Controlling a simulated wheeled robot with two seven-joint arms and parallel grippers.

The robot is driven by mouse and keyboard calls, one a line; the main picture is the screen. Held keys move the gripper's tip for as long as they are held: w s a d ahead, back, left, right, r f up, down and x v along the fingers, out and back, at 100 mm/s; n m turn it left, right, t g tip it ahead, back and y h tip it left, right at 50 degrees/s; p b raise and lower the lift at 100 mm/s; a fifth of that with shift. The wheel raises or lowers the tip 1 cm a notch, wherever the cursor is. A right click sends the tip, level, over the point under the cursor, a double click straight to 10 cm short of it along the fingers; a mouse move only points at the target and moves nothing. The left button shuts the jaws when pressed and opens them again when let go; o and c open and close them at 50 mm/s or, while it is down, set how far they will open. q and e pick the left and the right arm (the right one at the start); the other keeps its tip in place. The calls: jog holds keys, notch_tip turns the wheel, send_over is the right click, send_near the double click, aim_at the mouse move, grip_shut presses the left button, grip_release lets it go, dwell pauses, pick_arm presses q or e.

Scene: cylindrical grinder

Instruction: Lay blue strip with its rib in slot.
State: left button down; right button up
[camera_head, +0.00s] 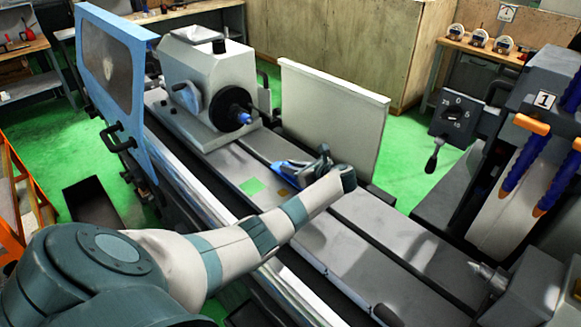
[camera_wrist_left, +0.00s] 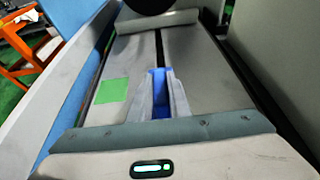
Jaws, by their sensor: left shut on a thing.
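The blue strip (camera_head: 288,166) is at my left gripper (camera_head: 305,165), over the grinder's grey table. In the left wrist view the strip (camera_wrist_left: 160,88) sits between the two fingers of my left gripper (camera_wrist_left: 160,90), which is shut on it. The strip lines up with the dark slot (camera_wrist_left: 159,48) that runs along the table. The slot also shows in the head view (camera_head: 385,232). The strip's rib is hidden, and I cannot tell whether the strip touches the table. My right gripper is not in view.
A green square (camera_head: 251,186) lies on the table left of the gripper. The headstock with a black chuck (camera_head: 236,108) stands at the table's far end. An upright pale panel (camera_head: 330,115) rises behind the gripper. A blue-framed door (camera_head: 115,65) stands at left.

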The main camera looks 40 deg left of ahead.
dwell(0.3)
pick_arm(q)
jog(key=shift+f+b, duration=0.55)
jog(key=shift+f, duration=0.7)
dwell(0.4)
jog(key=c, duration=1.6)
grip_release()
jog(key=shift+o, duration=0.2)
jog(key=shift+d, duration=0.1)
jog(key=b+v, duration=0.4)
jog(key=v, duration=1.3)
jog(key=shift+d, duration=0.2)
